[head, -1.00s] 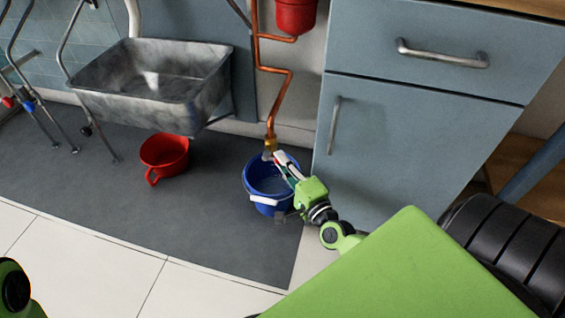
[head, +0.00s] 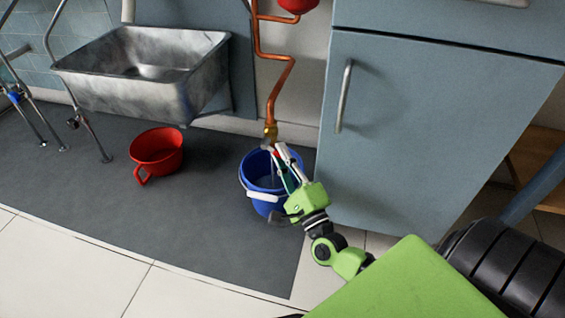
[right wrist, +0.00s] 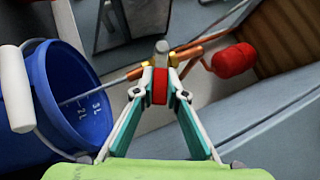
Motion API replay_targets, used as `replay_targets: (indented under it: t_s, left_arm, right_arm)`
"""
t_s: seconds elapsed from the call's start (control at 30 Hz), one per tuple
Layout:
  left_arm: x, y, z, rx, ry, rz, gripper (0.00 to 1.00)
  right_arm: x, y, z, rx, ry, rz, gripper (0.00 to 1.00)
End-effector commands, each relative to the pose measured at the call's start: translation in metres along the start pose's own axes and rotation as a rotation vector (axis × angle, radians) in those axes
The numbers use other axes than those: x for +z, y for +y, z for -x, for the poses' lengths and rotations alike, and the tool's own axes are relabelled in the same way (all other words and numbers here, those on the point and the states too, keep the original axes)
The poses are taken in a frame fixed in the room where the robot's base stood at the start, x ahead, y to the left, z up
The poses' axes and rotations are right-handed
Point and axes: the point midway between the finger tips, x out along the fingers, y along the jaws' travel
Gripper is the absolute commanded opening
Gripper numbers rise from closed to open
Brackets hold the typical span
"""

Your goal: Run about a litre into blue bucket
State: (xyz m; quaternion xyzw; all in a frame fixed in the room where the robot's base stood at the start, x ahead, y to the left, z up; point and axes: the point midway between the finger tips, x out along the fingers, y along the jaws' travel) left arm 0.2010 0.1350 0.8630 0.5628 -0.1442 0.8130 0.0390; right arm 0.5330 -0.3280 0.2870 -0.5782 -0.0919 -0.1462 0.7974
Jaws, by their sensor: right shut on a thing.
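The blue bucket (head: 262,180) stands on the dark mat under a copper pipe with a brass tap (head: 270,133). It also shows at the left of the right wrist view (right wrist: 62,75), with litre marks inside, 2L and 3L legible. A thin pale line, seemingly a water stream (right wrist: 105,84), runs from the tap into the bucket. The water level is unclear. My right gripper (head: 277,152) is at the tap, above the bucket's right side. In the right wrist view its fingers (right wrist: 160,86) are shut on the red tap handle (right wrist: 160,88). My left gripper is out of view.
A red pot-like container with a handle (head: 157,150) stands on the mat (head: 90,190) left of the bucket. A metal sink (head: 140,85) is behind it. A blue-grey cabinet (head: 425,140) stands close on the right. A red vessel (right wrist: 235,60) hangs on the pipe.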

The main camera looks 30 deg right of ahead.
Motion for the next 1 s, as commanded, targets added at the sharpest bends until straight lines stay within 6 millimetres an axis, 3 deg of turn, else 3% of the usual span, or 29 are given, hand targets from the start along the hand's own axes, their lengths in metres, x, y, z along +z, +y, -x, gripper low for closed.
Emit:
replay_targets:
  t_s: [0.33,0.4,0.43,0.8,1.0]
  left_arm:
    - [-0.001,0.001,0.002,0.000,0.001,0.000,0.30]
    - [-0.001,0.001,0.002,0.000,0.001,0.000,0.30]
    - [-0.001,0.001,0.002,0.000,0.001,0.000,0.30]
    - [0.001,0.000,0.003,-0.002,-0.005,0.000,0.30]
    - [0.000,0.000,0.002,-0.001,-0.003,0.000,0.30]
  right_arm:
    - [0.000,0.001,0.001,-0.004,0.000,-0.008,0.00]
    - [0.000,0.001,0.001,-0.004,0.000,-0.008,0.25]
    - [0.000,0.001,0.001,-0.004,0.000,-0.008,0.30]
    - [0.000,0.001,0.003,-0.005,0.000,-0.007,0.30]
    - [0.000,0.003,0.030,0.000,0.000,-0.006,0.30]
